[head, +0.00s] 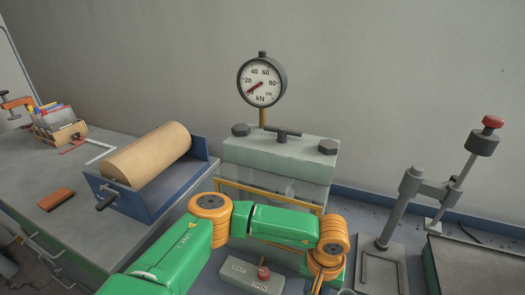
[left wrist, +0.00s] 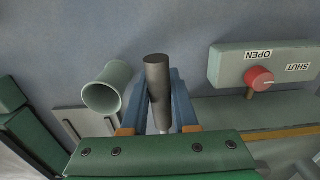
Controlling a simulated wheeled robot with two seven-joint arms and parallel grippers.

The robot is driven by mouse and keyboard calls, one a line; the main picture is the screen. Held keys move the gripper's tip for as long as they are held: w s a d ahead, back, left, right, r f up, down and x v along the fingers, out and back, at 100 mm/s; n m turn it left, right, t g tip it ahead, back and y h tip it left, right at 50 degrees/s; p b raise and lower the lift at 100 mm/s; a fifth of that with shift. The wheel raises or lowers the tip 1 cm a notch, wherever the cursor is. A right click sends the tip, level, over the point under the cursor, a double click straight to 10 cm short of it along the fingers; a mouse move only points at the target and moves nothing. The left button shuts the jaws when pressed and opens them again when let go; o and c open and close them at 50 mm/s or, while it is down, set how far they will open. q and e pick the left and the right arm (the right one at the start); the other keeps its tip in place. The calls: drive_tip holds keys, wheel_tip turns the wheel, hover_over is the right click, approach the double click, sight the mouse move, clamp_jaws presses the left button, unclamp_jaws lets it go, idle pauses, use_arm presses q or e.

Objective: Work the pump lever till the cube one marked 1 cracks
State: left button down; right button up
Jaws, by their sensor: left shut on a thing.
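The press (head: 280,160) stands mid-bench with a round kN dial (head: 262,82) on top, its red needle near 0. A framed clear guard (head: 262,192) covers its front. My arm hides much of the lower front, and I cannot make out the cube marked 1. In the left wrist view my left gripper (left wrist: 160,112) is shut on the dark round pump lever (left wrist: 157,78), one blue finger on each side. A grey valve block (left wrist: 225,68) with a red knob (left wrist: 260,78) and OPEN and SHUT labels sits to the right. My right gripper is not in view.
A pale open tube (left wrist: 107,88) stands close left of the lever. A blue cradle (head: 150,200) holding a tan roll (head: 150,153) is left of the press. A stand with a red-topped post (head: 485,135) is at the right. A brown block (head: 55,199) lies far left.

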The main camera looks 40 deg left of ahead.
use_arm(q)
drive_tip(key=w+r, duration=0.1)
drive_tip(key=r, duration=0.5)
drive_tip(key=w+r, duration=0.1)
drive_tip(key=r, duration=0.2)
drive_tip(key=shift+w+a, duration=0.3)
drive_tip(key=shift+a, duration=0.05)
drive_tip(key=f, duration=0.1)
drive_tip(key=s+f, duration=0.1)
drive_tip(key=f, duration=0.1)
drive_tip(key=s+f, duration=0.1)
drive_tip(key=shift+d+f, duration=0.25)
drive_tip(key=shift+f, duration=0.15)
drive_tip(key=shift+s+d+f, duration=0.1)
drive_tip(key=shift+s+f, duration=0.1)
drive_tip(key=shift+f, duration=1)
drive_tip(key=shift+s+f, duration=0.15)
drive_tip(key=shift+f, duration=1.05)
